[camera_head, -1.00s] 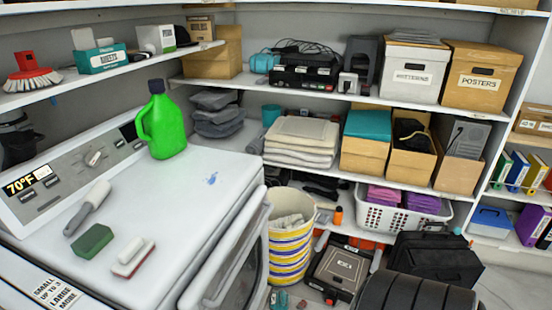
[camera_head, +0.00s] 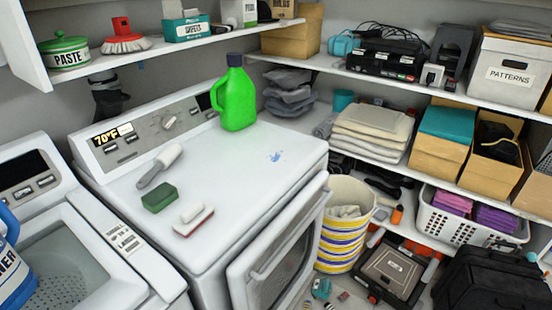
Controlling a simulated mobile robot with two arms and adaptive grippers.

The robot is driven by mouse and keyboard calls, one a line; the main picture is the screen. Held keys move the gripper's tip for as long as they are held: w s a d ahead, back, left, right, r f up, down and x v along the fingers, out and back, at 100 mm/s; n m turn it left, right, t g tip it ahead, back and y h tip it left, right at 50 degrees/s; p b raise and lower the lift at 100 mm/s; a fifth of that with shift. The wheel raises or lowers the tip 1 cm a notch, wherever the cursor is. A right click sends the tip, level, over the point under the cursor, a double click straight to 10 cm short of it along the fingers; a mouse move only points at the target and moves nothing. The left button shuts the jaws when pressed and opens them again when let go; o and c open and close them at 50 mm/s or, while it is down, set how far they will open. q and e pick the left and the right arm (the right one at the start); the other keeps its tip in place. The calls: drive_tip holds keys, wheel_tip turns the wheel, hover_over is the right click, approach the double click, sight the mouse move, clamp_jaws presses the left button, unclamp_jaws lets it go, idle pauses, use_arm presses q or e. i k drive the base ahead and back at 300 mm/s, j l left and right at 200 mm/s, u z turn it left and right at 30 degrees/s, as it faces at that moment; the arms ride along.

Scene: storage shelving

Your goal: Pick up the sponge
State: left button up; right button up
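A green block that looks like the sponge (camera_head: 160,198) lies flat on the white top of the dryer-like machine (camera_head: 225,195). A small red and white brush (camera_head: 193,219) lies just to its right and nearer. A grey and white handled tool (camera_head: 160,166), perhaps a lint roller or brush, lies behind it. Nothing covers the sponge. Neither of my grippers shows in this view.
A green jug (camera_head: 234,98) stands at the back of the machine top. A second machine with an open tub (camera_head: 80,262) is at the left, with a blue bottle (camera_head: 12,262) at the edge. A striped bin (camera_head: 345,222) stands right. The middle of the machine top is clear.

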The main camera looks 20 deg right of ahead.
sight(164, 194)
drive_tip(key=i+l+u, duration=0.2)
drive_tip(key=l, duration=0.15)
drive_tip(key=i+l+u, duration=0.2)
drive_tip(key=l, duration=0.15)
drive_tip(key=l+u, duration=0.2)
drive_tip(key=l, duration=0.15)
drive_tip(key=l+u, duration=0.2)
drive_tip(key=l, duration=0.2)
drive_tip(key=i, duration=0.05)
